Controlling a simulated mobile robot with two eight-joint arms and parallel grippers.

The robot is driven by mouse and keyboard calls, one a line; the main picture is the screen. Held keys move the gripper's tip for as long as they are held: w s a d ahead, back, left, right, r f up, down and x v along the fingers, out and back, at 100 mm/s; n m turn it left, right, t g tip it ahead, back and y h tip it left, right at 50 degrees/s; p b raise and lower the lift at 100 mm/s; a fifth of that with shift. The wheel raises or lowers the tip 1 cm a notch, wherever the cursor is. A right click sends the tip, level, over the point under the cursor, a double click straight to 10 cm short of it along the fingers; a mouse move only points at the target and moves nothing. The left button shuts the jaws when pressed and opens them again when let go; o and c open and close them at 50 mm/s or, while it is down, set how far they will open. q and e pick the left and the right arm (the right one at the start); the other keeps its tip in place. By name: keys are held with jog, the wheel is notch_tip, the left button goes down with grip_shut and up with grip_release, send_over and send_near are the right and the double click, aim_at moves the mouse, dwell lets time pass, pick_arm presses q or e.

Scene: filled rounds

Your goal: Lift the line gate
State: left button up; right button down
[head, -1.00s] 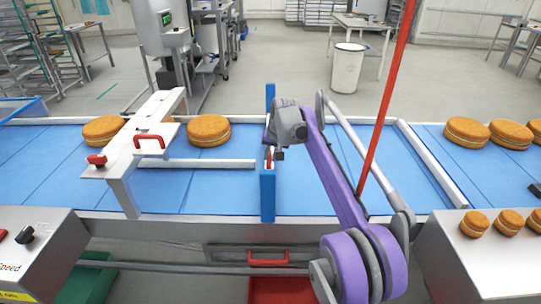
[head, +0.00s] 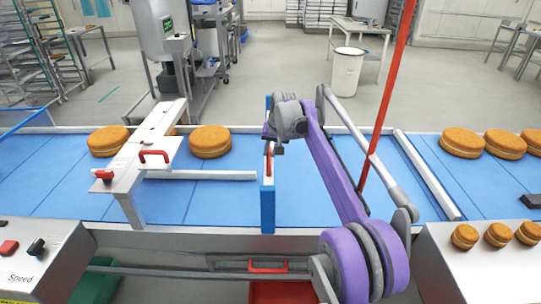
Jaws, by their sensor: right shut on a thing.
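The line gate (head: 268,208) is a narrow blue upright across the blue conveyor, with a red handle (head: 268,165) on its near face. Its foot is down near the front rail. My right gripper (head: 274,147) reaches it from the right, at the upper part of the handle, and is shut on it. The fingertips are small and partly hidden against the gate. My left gripper is not in view.
Two cakes (head: 210,141) (head: 107,141) lie left of the gate, by a white guide bracket (head: 150,155) with red handles. More cakes (head: 463,143) lie right. A red pole (head: 388,100) crosses behind my arm. A control box (head: 40,262) stands front left.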

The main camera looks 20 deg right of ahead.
notch_tip(320, 180, up, 4)
jog(key=shift+w+r+p, duration=0.15)
jog(key=shift+p, duration=0.5)
jog(key=shift+f, duration=0.25)
jog(key=c, duration=0.8)
grip_release()
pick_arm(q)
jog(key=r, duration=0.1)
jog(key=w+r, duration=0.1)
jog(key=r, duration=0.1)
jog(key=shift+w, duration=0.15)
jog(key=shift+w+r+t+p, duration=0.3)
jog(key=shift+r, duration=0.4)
pick_arm(e)
jog(key=v, duration=1.1)
jog(key=shift+f, duration=0.15)
